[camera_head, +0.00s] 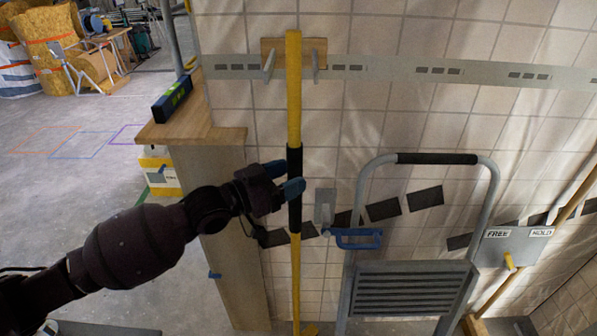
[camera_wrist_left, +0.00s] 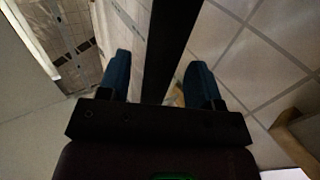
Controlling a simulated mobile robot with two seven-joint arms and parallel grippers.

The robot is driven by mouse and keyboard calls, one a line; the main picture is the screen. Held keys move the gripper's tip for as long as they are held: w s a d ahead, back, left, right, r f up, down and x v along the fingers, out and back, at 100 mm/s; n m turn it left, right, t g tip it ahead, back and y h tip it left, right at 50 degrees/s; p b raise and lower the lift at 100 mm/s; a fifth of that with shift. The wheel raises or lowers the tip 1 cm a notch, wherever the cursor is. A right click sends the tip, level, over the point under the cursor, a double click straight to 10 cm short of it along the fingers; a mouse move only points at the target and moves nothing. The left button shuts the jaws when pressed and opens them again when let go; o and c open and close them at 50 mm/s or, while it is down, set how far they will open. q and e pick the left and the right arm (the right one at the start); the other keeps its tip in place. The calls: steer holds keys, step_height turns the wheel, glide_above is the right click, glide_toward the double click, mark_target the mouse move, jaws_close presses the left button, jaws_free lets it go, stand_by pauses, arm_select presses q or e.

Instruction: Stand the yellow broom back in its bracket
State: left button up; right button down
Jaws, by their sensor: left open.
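The yellow broom (camera_head: 294,90) stands upright against the tiled wall in the head view, with a black grip (camera_head: 295,215) midway up its shaft. Its upper shaft passes between the two metal prongs of the wooden-backed bracket (camera_head: 318,48). The broom's foot is at the bottom edge of the picture and mostly cut off. My left gripper (camera_head: 284,178) is open at the black grip. In the left wrist view the dark shaft (camera_wrist_left: 172,45) runs between the open blue fingertips (camera_wrist_left: 160,80), with gaps on both sides. My right gripper is not in view.
A wooden ledge (camera_head: 205,135) with a blue level (camera_head: 172,98) stands left of the broom. A step ladder (camera_head: 415,285) with a blue clamp-like piece (camera_head: 357,239) stands close on the right. A FREE/HOLD plate (camera_head: 513,247) is farther right. The floor at left is open.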

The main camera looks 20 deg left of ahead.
arm_select(q)
steer(key=v, duration=0.8)
steer(key=shift+s+a, duration=0.25)
steer(key=shift+s, duration=0.1)
steer(key=s+a+f+n+g+y, duration=0.1)
steer(key=s+f+y, duration=0.3)
steer(key=f, duration=0.5)
steer(key=s+a+f+n+g+y, duration=0.1)
steer(key=s+f+n+y, duration=0.2)
steer(key=s+f, duration=0.5)
steer(key=s+a+f+n+y, duration=0.2)
steer(key=s+f+y, duration=0.3)
steer(key=f, duration=0.6)
steer(key=shift+s+n+g, duration=0.4)
steer(key=shift+s+n, duration=0.2)
steer(key=shift+s, duration=0.35)
